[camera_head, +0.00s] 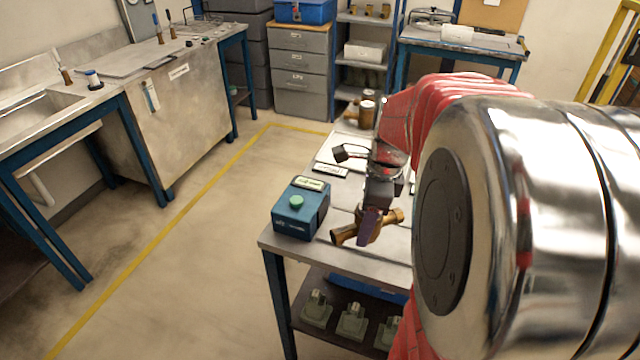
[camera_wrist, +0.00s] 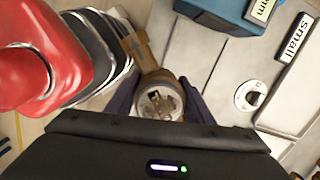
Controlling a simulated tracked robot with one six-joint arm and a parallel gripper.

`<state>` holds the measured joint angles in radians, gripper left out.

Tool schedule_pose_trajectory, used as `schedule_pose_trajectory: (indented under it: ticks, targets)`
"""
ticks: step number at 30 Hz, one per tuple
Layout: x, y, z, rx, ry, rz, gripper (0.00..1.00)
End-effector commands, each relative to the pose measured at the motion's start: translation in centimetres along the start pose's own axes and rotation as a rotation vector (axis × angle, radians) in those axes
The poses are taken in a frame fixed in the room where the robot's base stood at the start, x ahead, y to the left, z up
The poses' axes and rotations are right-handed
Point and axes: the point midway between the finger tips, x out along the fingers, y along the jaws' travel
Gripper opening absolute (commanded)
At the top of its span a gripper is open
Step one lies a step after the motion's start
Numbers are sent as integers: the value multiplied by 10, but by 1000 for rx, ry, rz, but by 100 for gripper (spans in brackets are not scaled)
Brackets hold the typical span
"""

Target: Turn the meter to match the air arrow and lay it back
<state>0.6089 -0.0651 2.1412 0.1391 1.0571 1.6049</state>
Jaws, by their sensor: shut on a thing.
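The meter (camera_wrist: 158,98) has a round glass-topped face and a brass body with pipe ends. In the head view its brass pipe (camera_head: 343,234) lies slantwise over the front part of the bench. My gripper (camera_wrist: 157,92) is shut on the meter, with one dark finger on each side of the round body. In the head view my gripper (camera_head: 370,222) points down at the meter's middle. I cannot tell whether the meter touches the bench. A white disc (camera_wrist: 250,96) with a dark mark lies on the bench to the right; no air arrow is clearly readable.
A blue box (camera_head: 300,210) with a green button stands left of the meter. Brass cylinders (camera_head: 367,107) stand at the bench's far end. Several grey-green units sit on the shelf below. Open floor lies left of the bench.

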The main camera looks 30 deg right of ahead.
Motion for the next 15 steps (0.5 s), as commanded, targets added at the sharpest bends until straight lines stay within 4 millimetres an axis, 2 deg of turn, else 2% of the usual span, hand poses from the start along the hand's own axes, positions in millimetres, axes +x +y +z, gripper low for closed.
schedule_pose_trajectory:
  ticks: [15]
  targets:
    - [-1, -24, 4, -546, 1, 65, 1]
